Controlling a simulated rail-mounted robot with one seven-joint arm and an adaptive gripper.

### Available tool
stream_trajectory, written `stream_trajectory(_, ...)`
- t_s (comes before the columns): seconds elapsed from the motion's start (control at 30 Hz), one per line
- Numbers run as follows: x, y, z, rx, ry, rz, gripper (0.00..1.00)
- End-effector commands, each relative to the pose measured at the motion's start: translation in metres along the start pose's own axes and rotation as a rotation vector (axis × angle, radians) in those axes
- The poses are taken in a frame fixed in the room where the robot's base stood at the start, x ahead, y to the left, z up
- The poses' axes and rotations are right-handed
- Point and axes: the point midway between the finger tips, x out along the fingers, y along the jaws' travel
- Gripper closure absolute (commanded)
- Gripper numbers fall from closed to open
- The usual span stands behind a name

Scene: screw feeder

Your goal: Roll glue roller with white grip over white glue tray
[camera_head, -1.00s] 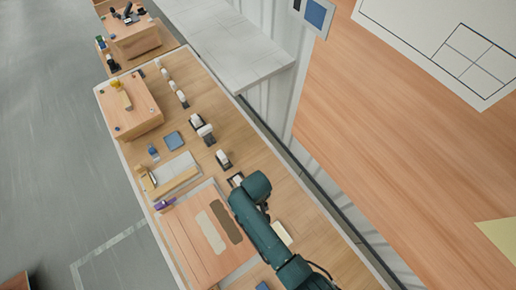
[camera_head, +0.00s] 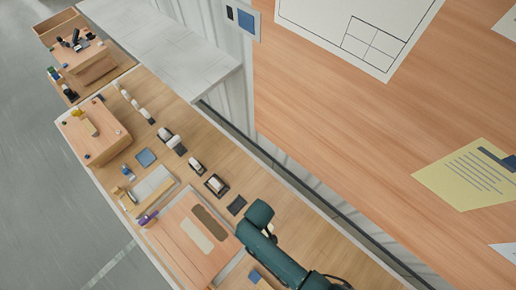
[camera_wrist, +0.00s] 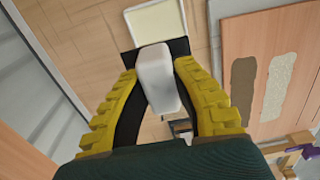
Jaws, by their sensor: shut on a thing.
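In the wrist view my gripper (camera_wrist: 160,75), with two yellow ribbed fingers, is shut on the white grip (camera_wrist: 156,72) of the glue roller. The grip stands between the fingertips; the roller's working end is hidden beneath it. A shallow cream-white glue tray (camera_wrist: 157,20) lies just beyond the grip at the top of the wrist view. A dark flat pad (camera_wrist: 124,63) shows behind and below the grip, beside the tray.
A wooden board (camera_wrist: 241,38) with a brown strip (camera_wrist: 242,88) and a beige strip (camera_wrist: 278,88) lies to the right in the wrist view. A purple-handled tool (camera_head: 148,217) is at its edge. Dark holders (camera_head: 215,185) line the bench in the head view.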

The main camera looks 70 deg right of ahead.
Motion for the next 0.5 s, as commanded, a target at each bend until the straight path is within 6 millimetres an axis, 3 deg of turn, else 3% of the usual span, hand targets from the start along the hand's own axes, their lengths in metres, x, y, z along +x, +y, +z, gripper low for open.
stream_trajectory(0.2, -0.002, 0.0, 0.001, 0.0, -0.003, 0.0, 1.0)
stream_trajectory(0.5, 0.038, 0.0, 0.0, 0.0, -0.001, 0.0, 1.0)
